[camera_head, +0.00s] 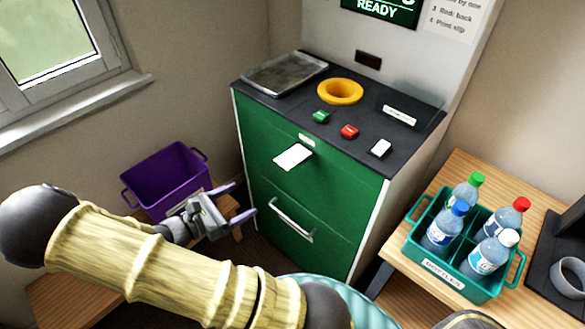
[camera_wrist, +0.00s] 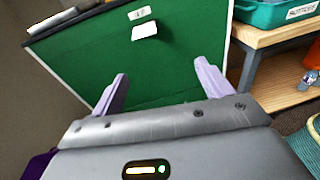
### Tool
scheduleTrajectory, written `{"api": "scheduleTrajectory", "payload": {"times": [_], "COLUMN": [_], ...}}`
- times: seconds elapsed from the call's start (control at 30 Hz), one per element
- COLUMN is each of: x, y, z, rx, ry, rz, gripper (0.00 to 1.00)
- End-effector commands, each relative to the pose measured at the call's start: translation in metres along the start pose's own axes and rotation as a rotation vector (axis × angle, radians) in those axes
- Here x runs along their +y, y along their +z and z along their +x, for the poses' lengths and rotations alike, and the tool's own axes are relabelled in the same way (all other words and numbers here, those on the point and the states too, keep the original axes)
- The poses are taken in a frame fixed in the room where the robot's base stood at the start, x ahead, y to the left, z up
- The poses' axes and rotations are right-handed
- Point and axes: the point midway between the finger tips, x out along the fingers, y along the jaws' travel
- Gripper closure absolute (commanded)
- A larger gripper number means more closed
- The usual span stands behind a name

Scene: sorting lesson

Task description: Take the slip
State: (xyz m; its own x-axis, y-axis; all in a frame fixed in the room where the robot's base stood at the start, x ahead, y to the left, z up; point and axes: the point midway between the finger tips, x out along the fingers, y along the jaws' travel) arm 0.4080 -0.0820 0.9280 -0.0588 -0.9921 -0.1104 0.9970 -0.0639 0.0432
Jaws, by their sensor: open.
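The white slip (camera_head: 293,157) sticks out of the green front of the machine, just below a small white label. It also shows in the wrist view (camera_wrist: 145,31), beyond and above my fingertips. My gripper (camera_head: 240,198) is open and empty, below and to the left of the slip in the head view and apart from it. In the wrist view the two pale purple fingers (camera_wrist: 160,80) stand wide apart with only the green panel behind them. The machine (camera_head: 330,205) has a dark top and a metal handle lower on its front.
On the machine's top are a metal tray (camera_head: 285,72), a yellow ring (camera_head: 340,91), a green button (camera_head: 321,116), a red button (camera_head: 349,131) and a white switch (camera_head: 381,148). A purple bin (camera_head: 165,180) stands left. A teal crate (camera_head: 452,272) of bottles sits on the right table.

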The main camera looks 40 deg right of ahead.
Motion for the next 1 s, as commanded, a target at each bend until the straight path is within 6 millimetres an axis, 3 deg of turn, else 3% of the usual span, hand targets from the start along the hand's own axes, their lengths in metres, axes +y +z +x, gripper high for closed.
{"api": "scheduleTrajectory", "payload": {"times": [0.03,0.17,0.57,1.0], "x": [0.007,0.017,0.017,0.022], "y": [-0.008,-0.007,-0.004,0.004], "z": [-0.002,-0.006,0.000,0.072], "rx": [-0.051,-0.111,-0.112,-0.111], "ry": [0.041,0.089,0.086,0.083], "rz": [-0.023,-0.049,-0.049,-0.052], "gripper": [0.22,0.22,0.22,0.22]}}
